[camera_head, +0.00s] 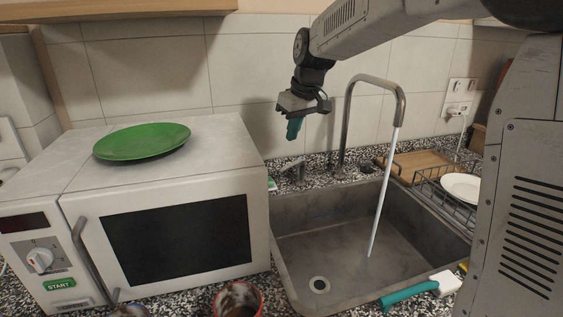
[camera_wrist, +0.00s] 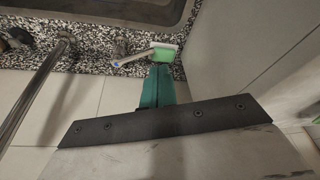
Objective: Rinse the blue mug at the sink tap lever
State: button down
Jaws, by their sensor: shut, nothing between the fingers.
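Water runs from the curved tap (camera_head: 352,110) into the grey sink (camera_head: 300,205). A small metal lever (camera_head: 293,166) stands on the counter left of the tap's base; a pale handle-like part also shows in the wrist view (camera_wrist: 130,59). My gripper (camera_head: 293,130), with teal fingers, is shut and empty above and behind the lever, apart from it. Its fingertips show in the wrist view (camera_wrist: 158,70). A dark bluish rim (camera_head: 130,311), perhaps the blue mug, is cut off at the bottom edge. A red-rimmed mug (camera_head: 258,298) with a brown inside stands beside it.
A white microwave (camera_head: 85,200) bearing a green plate (camera_head: 142,141) fills the left. A teal-handled brush (camera_head: 408,292) lies at the sink's front edge. A dish rack (camera_head: 430,190) with a white plate (camera_head: 462,187) stands right. A green-and-white item (camera_wrist: 165,51) lies near the fingertips.

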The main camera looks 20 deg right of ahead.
jog(key=n, duration=0.1)
send_over(293, 166)
jog(key=a, duration=0.4)
notch_tip(293, 166, down, 4)
jog(key=x, duration=0.6)
jog(key=w+x, duration=0.1)
jog(key=x, duration=0.3)
jog(key=shift+w+a+r, duration=0.1)
jog(key=shift+s+d, duration=0.5)
jog(key=shift+s, duration=0.35)
jog(key=shift+s+d, duration=0.5)
jog(key=shift+s, duration=0.35)
jog(key=shift+s+a+n, duration=0.1)
jog(key=shift+n, duration=0.2)
